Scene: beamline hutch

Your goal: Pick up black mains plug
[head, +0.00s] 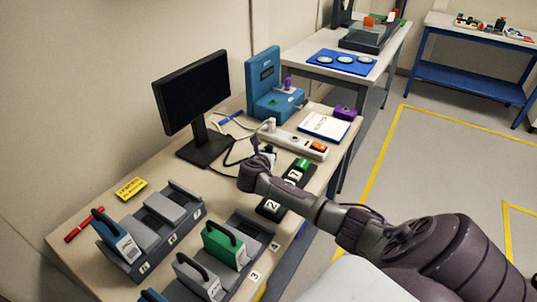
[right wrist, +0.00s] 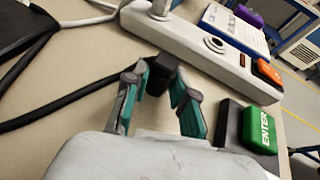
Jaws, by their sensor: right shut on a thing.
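The black mains plug (right wrist: 160,74) sits between the teal-padded fingertips of my right gripper (right wrist: 160,86) in the right wrist view. The gripper is shut on it. Its black cable (right wrist: 60,110) runs off to the left. In the head view my right gripper (head: 264,158) is over the table beside the power strip, and it largely hides the plug. The white power strip (head: 312,149) lies just beyond; it also shows in the right wrist view (right wrist: 195,42), with an uncovered round socket. My left gripper is not in view.
A monitor (head: 193,92) stands left of my gripper. A green ENTER key (right wrist: 262,130) is close on the right. A white plug (head: 270,125) stands in the strip's far end. Numbered trays with handled modules (head: 225,247) fill the near table. A booklet (head: 325,126) lies behind.

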